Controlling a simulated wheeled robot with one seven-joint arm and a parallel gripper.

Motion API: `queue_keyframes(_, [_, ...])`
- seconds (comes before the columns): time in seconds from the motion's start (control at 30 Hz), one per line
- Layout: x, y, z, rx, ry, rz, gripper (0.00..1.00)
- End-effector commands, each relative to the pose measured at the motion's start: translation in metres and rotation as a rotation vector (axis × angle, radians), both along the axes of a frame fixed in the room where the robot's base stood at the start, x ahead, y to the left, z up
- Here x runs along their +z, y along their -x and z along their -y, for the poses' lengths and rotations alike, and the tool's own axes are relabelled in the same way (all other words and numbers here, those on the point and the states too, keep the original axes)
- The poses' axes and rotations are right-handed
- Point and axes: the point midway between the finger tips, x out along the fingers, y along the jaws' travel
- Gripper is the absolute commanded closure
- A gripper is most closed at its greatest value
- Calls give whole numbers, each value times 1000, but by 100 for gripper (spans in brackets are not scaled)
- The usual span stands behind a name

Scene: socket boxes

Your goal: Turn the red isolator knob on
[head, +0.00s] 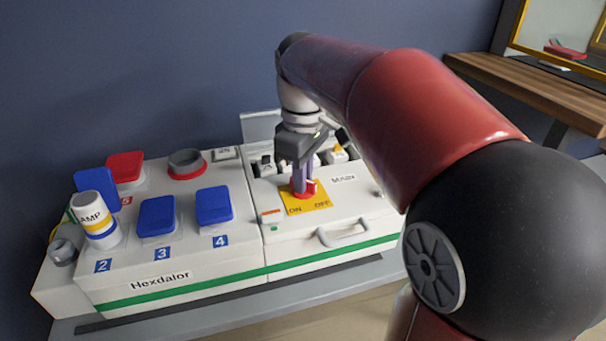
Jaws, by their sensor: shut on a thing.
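The red isolator knob (312,186) sits on a yellow plate (307,204) on top of the right-hand white box. The plate carries the words ON at its left and OFF at its right. My gripper (304,190) points down from above and is shut on the knob, its fingers covering much of it. What shows of the knob is a small red part to the right of the fingers. I cannot tell which word the knob points to.
The left-hand white box (190,278) carries blue covers (157,216), a red cover (126,167) and a white plug (94,218). A handle (343,234) is on the right-hand box's front. My arm crosses the right side. A wooden table (545,88) stands behind.

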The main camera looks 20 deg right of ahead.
Motion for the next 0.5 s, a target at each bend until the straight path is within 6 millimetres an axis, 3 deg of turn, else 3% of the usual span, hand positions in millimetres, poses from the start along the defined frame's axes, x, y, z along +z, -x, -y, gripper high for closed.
queue_keyframes(0.5, [2, 0, 0, -138, 0, -1, 100])
